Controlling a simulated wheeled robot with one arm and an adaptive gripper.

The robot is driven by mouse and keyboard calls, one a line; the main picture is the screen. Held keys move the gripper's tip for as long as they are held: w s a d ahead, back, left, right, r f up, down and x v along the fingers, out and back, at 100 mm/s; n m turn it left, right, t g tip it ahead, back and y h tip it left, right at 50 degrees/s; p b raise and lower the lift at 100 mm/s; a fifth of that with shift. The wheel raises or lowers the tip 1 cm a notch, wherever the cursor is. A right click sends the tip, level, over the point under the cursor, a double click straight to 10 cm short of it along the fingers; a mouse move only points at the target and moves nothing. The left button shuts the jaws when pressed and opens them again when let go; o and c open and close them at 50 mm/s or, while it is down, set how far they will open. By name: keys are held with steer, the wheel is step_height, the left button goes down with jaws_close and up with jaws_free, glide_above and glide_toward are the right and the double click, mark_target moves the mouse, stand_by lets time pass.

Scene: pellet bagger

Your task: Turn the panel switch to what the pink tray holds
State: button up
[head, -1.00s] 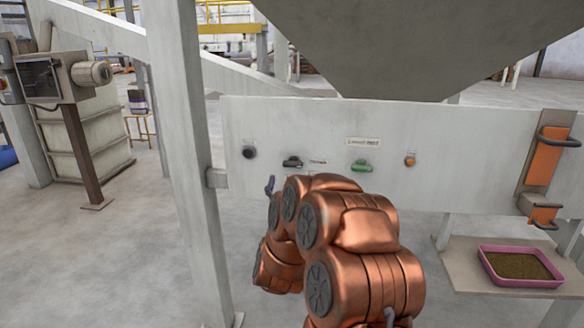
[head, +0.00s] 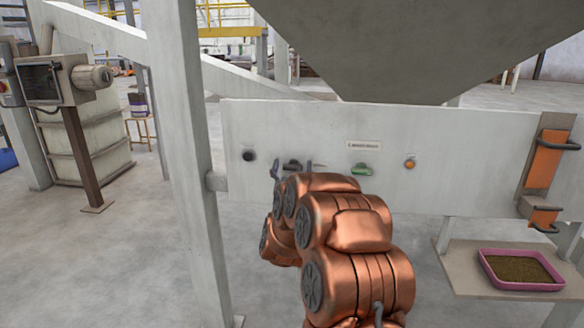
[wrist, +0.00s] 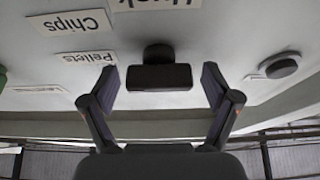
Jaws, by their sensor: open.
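The panel switch (head: 292,164) is a dark bar-shaped knob on the pale panel, left of centre. In the wrist view the switch (wrist: 160,76) sits between the two fingers, with a gap visible on each side. My gripper (wrist: 159,86) is open around it and holds nothing; in the head view it (head: 291,172) is partly hidden behind my copper arm. Labels reading Chips (wrist: 71,22) and Pellets (wrist: 90,58) lie beside the switch; a third at the top is cut off. The pink tray (head: 523,286) at the lower right holds greenish-brown, fine-looking material.
A black round knob (head: 249,155) is left of the switch; a green control (head: 361,169) and an orange button (head: 410,163) are to its right. An orange plate with handles (head: 544,160) is at the panel's right end. A white post (head: 192,170) stands left.

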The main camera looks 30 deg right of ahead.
steer(key=c, duration=1.2)
steer(key=shift+o, duration=0.2)
steer(key=shift+m, duration=0.4)
steer(key=m+g+h+b, duration=0.1)
steer(key=m, duration=0.1)
steer(key=m+g+h+b, duration=0.1)
steer(key=m, duration=0.2)
steer(key=m+g, duration=0.1)
steer(key=m, duration=0.2)
steer(key=m+g+h+b, duration=0.1)
steer(key=m+g, duration=0.1)
steer(key=m, duration=0.1)
steer(key=shift+s+f+m, duration=0.1)
steer(key=shift+m, duration=0.2)
steer(key=m+g, duration=0.1)
steer(key=m, duration=0.2)
steer(key=m+g+b, duration=0.1)
steer(key=m, duration=0.2)
steer(key=shift+d+g, duration=0.15)
steer(key=shift+g, duration=0.25)
steer(key=shift+f+m+g+y, duration=0.1)
steer(key=shift+m+g+y, duration=0.25)
steer(key=shift+m, duration=0.65)
steer(key=shift+f+m+g+y, duration=0.15)
steer(key=shift+m+y, duration=0.3)
steer(key=shift+m, duration=0.55)
